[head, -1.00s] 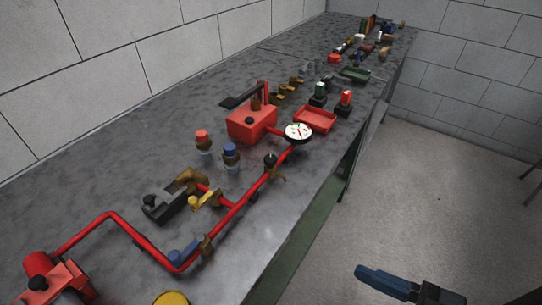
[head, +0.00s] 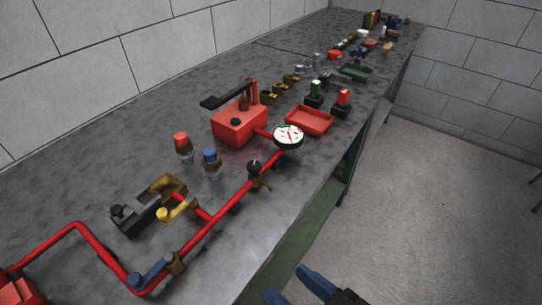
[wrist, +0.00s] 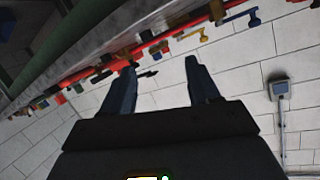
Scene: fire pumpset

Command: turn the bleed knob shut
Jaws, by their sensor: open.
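A small black knob (head: 254,166) stands on a brass fitting on the red pipe (head: 213,222), just before the white dial gauge (head: 288,136). It looks like the bleed knob; whether it is shut cannot be told. My gripper (head: 295,284) is at the bottom of the head view, beyond the bench's front edge, below and to the right of the knob and apart from it. Its two blue fingers are spread with nothing between them. In the wrist view the fingers (wrist: 160,72) are also apart, and I cannot make out the knob there.
A yellow-handled valve (head: 178,209) and a blue-handled valve (head: 150,273) sit on the pipework. A red pump box (head: 238,124), a red tray (head: 309,121) and blue-capped (head: 210,158) and red-capped (head: 182,143) fittings stand nearby. The floor (head: 430,210) right of the bench is clear.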

